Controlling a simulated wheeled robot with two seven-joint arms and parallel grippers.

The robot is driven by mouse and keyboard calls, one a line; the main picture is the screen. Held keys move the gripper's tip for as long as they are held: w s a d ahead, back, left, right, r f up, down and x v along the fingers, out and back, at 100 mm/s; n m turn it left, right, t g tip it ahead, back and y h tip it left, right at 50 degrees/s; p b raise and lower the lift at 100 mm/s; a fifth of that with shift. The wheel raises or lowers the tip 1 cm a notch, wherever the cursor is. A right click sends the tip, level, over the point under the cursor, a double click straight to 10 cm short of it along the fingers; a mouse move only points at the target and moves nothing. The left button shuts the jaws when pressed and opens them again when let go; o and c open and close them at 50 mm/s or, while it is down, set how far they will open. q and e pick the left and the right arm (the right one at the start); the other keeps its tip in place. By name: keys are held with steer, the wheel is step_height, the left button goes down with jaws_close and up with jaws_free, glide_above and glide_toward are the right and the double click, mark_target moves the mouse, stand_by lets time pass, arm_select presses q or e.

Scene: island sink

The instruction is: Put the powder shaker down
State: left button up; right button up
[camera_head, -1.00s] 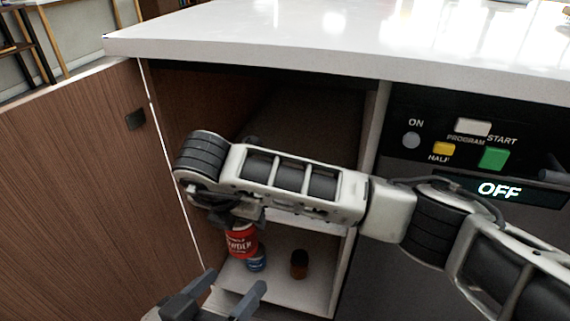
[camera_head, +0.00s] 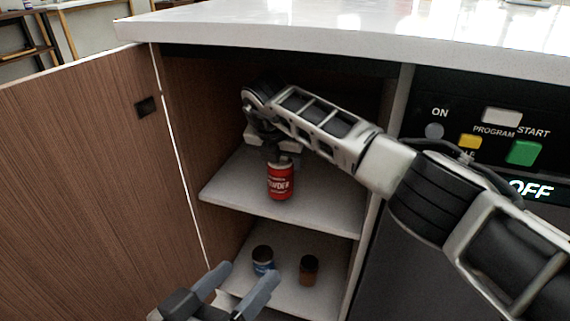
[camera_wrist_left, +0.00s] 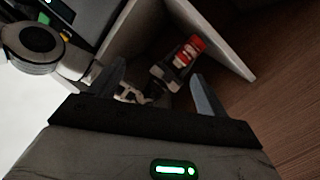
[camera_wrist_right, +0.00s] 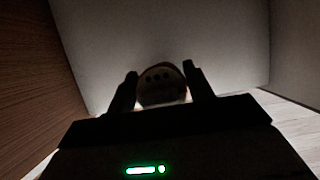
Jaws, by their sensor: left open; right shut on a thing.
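The powder shaker (camera_head: 281,183) is a red can with a white-lettered label, upright at the middle shelf (camera_head: 325,205) inside the open cabinet. My right gripper (camera_head: 278,160) is shut on its top from above. I cannot tell whether the can's base touches the shelf. In the right wrist view the shaker's holed top (camera_wrist_right: 161,86) sits between the dark fingers. The shaker also shows in the left wrist view (camera_wrist_left: 188,51). My left gripper (camera_head: 236,284) is open and empty, low in front of the cabinet.
The open wooden door (camera_head: 80,190) is on the left. A white countertop (camera_head: 340,35) overhangs the cabinet. A dark appliance panel (camera_head: 480,130) is on the right.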

steer(key=shift+w+d+f, duration=0.1)
steer(key=shift+w+d, duration=0.1)
steer(key=shift+w, duration=0.4)
steer(key=shift+w+d+b, duration=0.1)
steer(key=shift+w+b, duration=0.25)
steer(key=shift+f+b, duration=0.3)
steer(key=shift+f, duration=0.4)
arm_select(q)
steer(key=r+t, duration=0.1)
steer(key=w+r+m, duration=0.1)
steer(key=shift+w+a+r+t+h, duration=0.1)
steer(key=shift+r+t+h, duration=0.2)
steer(key=shift+r+t, duration=0.1)
steer(key=shift+f, duration=0.1)
arm_select(e)
steer(key=shift+f, duration=0.1)
steer(key=o, duration=1.1)
steer(key=shift+c, duration=0.2)
